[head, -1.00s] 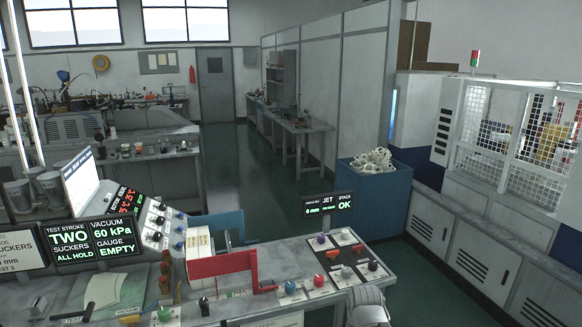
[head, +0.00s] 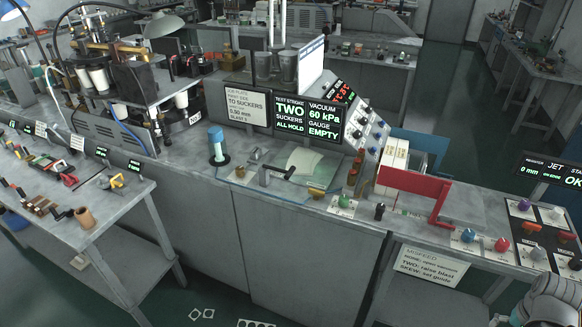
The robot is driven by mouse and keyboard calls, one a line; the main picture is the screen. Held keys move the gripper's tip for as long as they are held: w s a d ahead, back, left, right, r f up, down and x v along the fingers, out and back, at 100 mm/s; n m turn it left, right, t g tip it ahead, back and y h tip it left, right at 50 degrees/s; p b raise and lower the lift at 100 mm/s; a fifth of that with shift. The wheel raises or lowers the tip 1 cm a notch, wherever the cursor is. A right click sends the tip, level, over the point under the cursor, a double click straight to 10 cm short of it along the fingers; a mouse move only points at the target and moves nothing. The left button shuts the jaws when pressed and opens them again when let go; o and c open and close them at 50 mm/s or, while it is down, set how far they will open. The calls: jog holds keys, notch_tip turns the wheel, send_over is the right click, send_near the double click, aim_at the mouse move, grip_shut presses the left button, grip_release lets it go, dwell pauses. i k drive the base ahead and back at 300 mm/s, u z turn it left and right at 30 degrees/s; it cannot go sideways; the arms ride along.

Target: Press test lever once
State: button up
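A lever with a black handle (head: 277,172) stands on a metal post on the grey bench, in front of the screens. No readable label marks it as the test lever. A black upright knob (head: 380,211) stands farther right along the front edge, beside a green knob (head: 343,201) on a pale plate. The test stroke screen (head: 308,121) reads TWO, suckers ALL HOLD, vacuum 60 kPa, gauge EMPTY. A grey rounded part of my arm shows at the bottom right corner. My gripper's fingers are not in view, and nothing of mine touches the lever.
A red bracket (head: 415,184) rises from the bench at the right, near a panel of coloured knobs (head: 502,244). A blue-capped cylinder (head: 217,145) stands left of the lever. A separate side table (head: 113,211) is at the left. Open floor lies between it and the bench.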

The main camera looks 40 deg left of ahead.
aim_at(289, 173)
jog(key=u, duration=1.2)
jog(key=i, duration=0.5)
jog(key=z, duration=0.4)
